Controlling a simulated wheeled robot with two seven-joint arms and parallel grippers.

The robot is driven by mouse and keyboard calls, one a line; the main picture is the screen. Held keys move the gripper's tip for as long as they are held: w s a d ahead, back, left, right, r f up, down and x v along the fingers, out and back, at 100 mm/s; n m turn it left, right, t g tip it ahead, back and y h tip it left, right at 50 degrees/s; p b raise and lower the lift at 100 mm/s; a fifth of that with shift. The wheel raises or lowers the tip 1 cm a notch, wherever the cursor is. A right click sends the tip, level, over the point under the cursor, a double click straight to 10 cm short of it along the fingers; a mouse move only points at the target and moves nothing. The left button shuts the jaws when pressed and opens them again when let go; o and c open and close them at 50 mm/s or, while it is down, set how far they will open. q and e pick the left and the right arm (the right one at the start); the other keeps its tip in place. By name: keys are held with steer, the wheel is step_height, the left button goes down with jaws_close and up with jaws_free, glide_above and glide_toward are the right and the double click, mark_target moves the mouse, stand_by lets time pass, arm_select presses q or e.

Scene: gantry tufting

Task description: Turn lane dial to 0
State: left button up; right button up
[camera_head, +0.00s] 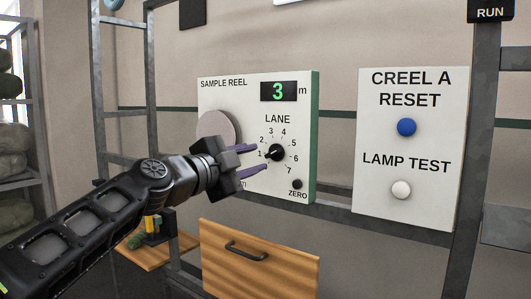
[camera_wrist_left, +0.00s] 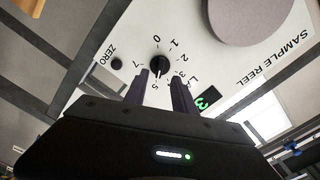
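The lane dial (camera_head: 276,152) is a small black knob on the white sample reel panel (camera_head: 232,100), ringed by numbers. In the left wrist view the dial (camera_wrist_left: 160,64) has a white mark pointing down the picture, roughly toward 5; the head view is too small to confirm this. My left gripper (camera_head: 261,157) is open, its two purple fingers spread and pointing at the dial from the left. In the left wrist view the fingers (camera_wrist_left: 161,88) end just short of the knob, with nothing between them. Contact cannot be made out. My right gripper is not in view.
A green 3 shows on the panel's display (camera_head: 285,91). The grey reel disc (camera_head: 217,128) is left of the dial, and the ZERO button (camera_head: 297,184) is below right. A wooden drawer (camera_head: 258,270) is below. The panel with blue (camera_head: 406,127) and white (camera_head: 401,190) buttons stands to the right.

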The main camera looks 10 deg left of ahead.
mark_target(270, 154)
arm_select(q)
steer(key=p+x, duration=0.1)
steer(key=x, duration=0.3)
steer(key=shift+w+r, duration=0.1)
steer(key=shift+w+d+p, duration=0.25)
steer(key=shift+w+p, duration=0.15)
steer(key=shift+w, duration=0.1)
jaws_close()
